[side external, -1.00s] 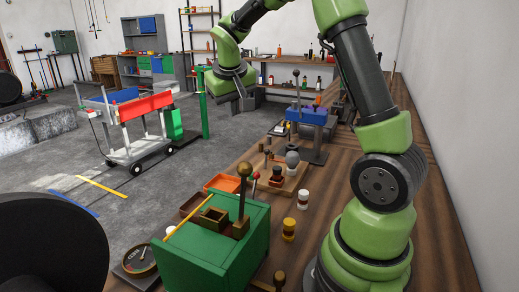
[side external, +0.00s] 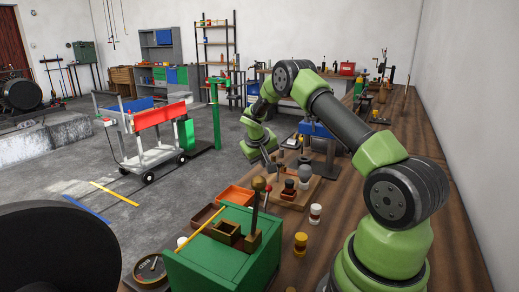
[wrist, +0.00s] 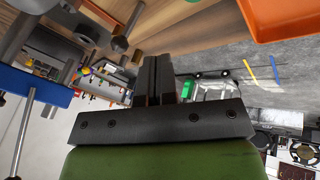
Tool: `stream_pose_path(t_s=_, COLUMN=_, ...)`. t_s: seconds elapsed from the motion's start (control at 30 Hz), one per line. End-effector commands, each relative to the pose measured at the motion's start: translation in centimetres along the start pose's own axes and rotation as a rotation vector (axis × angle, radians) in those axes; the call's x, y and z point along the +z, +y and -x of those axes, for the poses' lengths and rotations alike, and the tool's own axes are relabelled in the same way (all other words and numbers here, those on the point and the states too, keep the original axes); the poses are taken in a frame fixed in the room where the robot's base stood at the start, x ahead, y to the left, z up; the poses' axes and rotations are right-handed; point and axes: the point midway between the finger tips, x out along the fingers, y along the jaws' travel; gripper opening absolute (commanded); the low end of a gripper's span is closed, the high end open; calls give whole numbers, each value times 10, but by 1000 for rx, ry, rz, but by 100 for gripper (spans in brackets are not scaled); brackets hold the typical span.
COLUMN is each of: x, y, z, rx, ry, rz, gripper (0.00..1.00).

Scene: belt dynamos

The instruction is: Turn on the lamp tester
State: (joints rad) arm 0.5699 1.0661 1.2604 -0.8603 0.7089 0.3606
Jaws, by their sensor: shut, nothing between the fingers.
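I cannot tell for sure which thing is the lamp tester. A wooden board (side external: 310,190) on the bench carries several upright levers and knobs, one with a grey ball top (side external: 305,173). My gripper (side external: 274,166) is low beside the far left part of this board, partly merged with the levers behind it. In the wrist view my gripper (wrist: 155,66) has its two dark fingers together, with nothing between them. Metal posts on the board (wrist: 122,40) show to their upper left. I cannot tell whether a finger touches a lever.
A green box (side external: 215,262) with a tall lever (side external: 255,208) stands in front. An orange tray (side external: 237,195) lies behind it; it also shows in the wrist view (wrist: 285,18). A blue device (side external: 316,130) stands beyond the board. A round gauge (side external: 150,268) sits front left.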

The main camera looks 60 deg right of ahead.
Motion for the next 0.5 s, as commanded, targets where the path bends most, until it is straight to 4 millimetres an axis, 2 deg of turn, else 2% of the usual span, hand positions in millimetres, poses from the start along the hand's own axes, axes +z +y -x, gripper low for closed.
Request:
stream_pose_path(t_s=0.03, x=2, y=9, z=-5, rx=2, ry=-3, rz=-6, gripper=0)
stream_pose_path(t_s=0.2, x=5, y=24, z=-16, rx=1, ry=0, rz=-4, gripper=0)
stream_pose_path(t_s=0.5, x=6, y=28, z=-20, rx=1, ry=0, rz=-2, gripper=0)
